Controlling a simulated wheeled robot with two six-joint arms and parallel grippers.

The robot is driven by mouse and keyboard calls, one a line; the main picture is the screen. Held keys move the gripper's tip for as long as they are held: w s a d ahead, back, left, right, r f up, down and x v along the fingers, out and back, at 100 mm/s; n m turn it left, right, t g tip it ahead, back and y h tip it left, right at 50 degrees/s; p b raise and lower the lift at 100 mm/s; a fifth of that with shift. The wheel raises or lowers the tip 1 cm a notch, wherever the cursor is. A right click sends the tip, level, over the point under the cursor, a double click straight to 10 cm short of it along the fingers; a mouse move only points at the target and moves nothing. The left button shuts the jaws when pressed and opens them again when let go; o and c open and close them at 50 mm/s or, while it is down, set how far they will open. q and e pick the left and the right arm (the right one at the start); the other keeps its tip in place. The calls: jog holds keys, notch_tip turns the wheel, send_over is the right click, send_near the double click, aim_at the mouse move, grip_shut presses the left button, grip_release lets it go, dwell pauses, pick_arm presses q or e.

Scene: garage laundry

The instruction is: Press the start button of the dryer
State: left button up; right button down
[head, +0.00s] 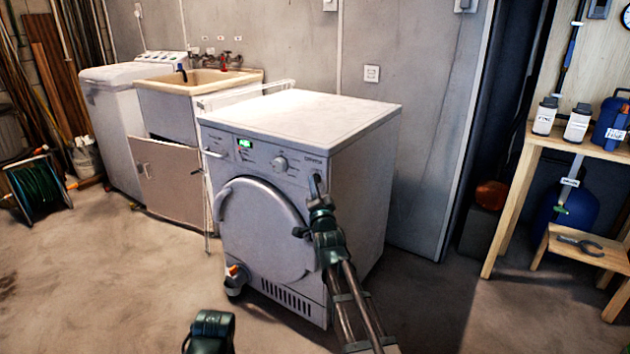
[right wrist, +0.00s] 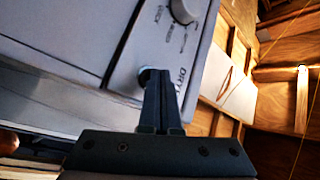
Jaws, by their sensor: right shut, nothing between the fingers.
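The white dryer (head: 265,215) stands mid-view, with a green lit display (head: 245,143) and a dial (head: 280,163) on its front panel. My right gripper (head: 317,182) is shut and empty at the panel's right end, below the brand lettering. In the right wrist view, the gripper (right wrist: 160,80) has its fingertips at a small round button (right wrist: 146,74), partly covering it. I cannot tell whether they touch it or whether it is pushed in. The button is hidden in the head view. Part of my left arm shows at the bottom; its fingers do not.
A utility sink (head: 205,80) and a white washer (head: 110,110) stand left of the dryer. A hose reel (head: 38,190) lies far left. A wooden bench (head: 560,142) with bottles stands at right. The floor in front is mostly clear, with a small grey-and-orange item (head: 236,278) by the dryer.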

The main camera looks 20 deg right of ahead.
dwell(0.5)
jog(key=shift+s+a, duration=0.45)
jog(key=shift+a, duration=0.15)
jog(key=s+a, duration=0.1)
jog(key=a, duration=0.1)
jog(key=s+a, duration=0.2)
dwell(0.4)
dwell(0.6)
